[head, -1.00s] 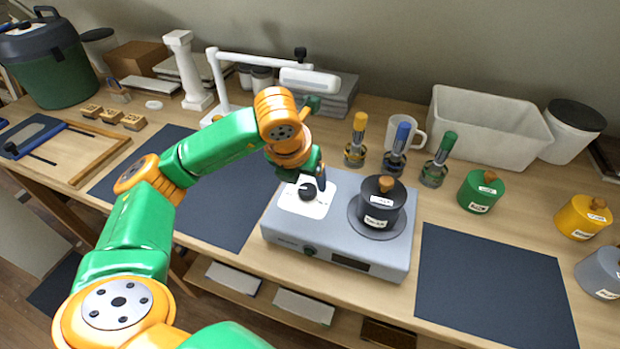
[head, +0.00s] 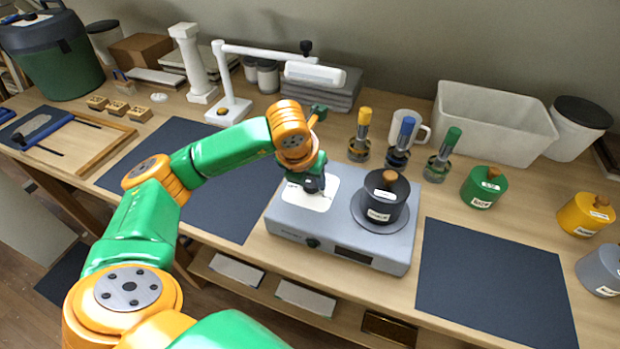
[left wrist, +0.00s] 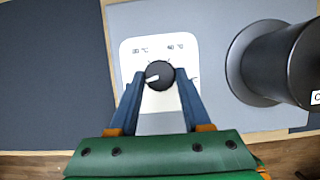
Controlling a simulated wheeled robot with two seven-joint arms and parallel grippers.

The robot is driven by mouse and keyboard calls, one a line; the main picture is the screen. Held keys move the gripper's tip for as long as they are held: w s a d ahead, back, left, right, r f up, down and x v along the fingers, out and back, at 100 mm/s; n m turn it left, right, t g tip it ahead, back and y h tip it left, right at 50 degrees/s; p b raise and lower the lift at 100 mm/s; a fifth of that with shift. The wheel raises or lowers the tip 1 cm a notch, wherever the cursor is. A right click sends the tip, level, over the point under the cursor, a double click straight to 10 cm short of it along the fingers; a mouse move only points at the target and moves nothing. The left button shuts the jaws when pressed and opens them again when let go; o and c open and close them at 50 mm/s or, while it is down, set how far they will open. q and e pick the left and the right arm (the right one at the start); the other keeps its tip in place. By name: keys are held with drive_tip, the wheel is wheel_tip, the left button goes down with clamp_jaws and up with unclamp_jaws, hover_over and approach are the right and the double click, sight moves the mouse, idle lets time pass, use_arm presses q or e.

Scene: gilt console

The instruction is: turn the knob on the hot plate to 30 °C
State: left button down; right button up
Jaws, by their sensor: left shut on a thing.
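The grey hot plate (head: 290,222) stands on the table, with a white dial card on its left part. In the left wrist view, the black knob (left wrist: 160,74) sits on the white dial card (left wrist: 133,98). Its white pointer mark faces left and slightly down. A label reading about 30 °C is at the card's upper left and 40 °C at its upper right. My left gripper (left wrist: 161,76) is shut on the knob, one blue finger on each side. In the head view the left gripper (head: 313,186) mostly hides the knob. My right gripper is not in view.
A dark lidded pot (head: 386,196) stands on the hot plate's round plate, right of the knob. Several colour-topped bottles (head: 398,145) stand behind. Dark mats (head: 490,280) lie on both sides. A white lamp (head: 232,105) stands behind my arm.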

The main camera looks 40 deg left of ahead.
use_arm(q)
drive_tip(key=m+b, duration=0.1)
drive_tip(key=m+h+b, duration=0.1)
drive_tip(key=m, duration=0.1)
drive_tip(key=shift+a+f, duration=0.15)
drive_tip(key=shift+a, duration=0.05)
drive_tip(key=m+h+b, duration=0.1)
drive_tip(key=m, duration=0.1)
drive_tip(key=shift+m, duration=0.4)
drive_tip(key=m, duration=0.1)
drive_tip(key=m+h, duration=0.1)
drive_tip(key=m, duration=0.1)
drive_tip(key=shift+w+a+r+m+h, duration=0.1)
drive_tip(key=shift+a+r+m+h, duration=0.05)
drive_tip(key=shift+r+m+h, duration=0.15)
drive_tip(key=shift+w+a+m+g+h+p, duration=0.1)
drive_tip(key=shift+m+g+h+p, duration=0.25)
drive_tip(key=shift+m, duration=0.7)
drive_tip(key=shift+a+m+g+h+p, duration=0.1)
drive_tip(key=shift+m+g+h+p, duration=0.25)
drive_tip(key=shift+m, duration=0.7)
drive_tip(key=shift+f, duration=0.1)
drive_tip(key=shift+c, duration=1.8)
unclamp_jaws()
